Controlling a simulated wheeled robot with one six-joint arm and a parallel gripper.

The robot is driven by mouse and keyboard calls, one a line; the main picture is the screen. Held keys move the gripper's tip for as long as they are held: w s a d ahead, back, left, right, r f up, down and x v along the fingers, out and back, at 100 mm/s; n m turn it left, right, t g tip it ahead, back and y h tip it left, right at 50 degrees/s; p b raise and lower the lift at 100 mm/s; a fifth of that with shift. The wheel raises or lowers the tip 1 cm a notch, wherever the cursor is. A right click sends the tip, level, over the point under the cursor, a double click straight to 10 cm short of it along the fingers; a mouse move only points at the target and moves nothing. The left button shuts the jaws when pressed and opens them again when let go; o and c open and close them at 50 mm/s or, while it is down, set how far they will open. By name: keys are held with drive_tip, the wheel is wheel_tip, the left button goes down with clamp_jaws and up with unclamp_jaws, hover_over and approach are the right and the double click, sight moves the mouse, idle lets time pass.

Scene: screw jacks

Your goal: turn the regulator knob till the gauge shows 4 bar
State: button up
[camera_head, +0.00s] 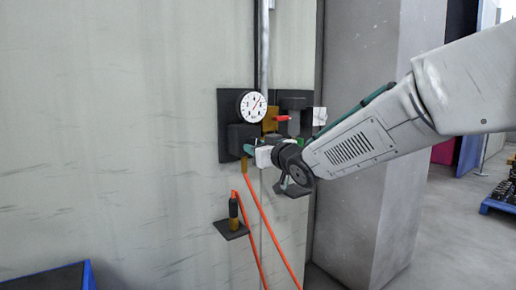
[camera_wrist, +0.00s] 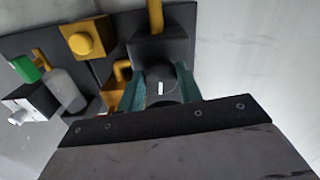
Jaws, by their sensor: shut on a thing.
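The gauge (camera_head: 252,105) is a round white dial on a dark wall panel. Its red needle points up and to the right; the numbers are too small to read. The dark regulator block (camera_head: 239,138) sits just below it. My gripper (camera_head: 249,150) reaches in from the right, its teal fingers at the regulator's front. In the wrist view, my gripper (camera_wrist: 160,88) has one finger on each side of the dark round regulator knob (camera_wrist: 160,80) and is shut on it. A short white mark on the knob stands nearly upright. In the head view the knob is hidden by my gripper.
A red lever (camera_head: 282,118) and a dark unit (camera_head: 296,103) are right of the gauge, close above my wrist. Orange hose (camera_head: 262,219) hangs below, beside a small dark shelf (camera_head: 231,230). A yellow block (camera_wrist: 88,40) is near the knob. The wall at left is clear.

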drive_tip(key=m, duration=0.7)
drive_tip(key=shift+s+a+f, duration=0.1)
idle(0.5)
drive_tip(key=o, duration=1)
drive_tip(key=v, duration=0.7)
drive_tip(key=shift+s+d, duration=0.2)
drive_tip(key=shift+s, duration=0.15)
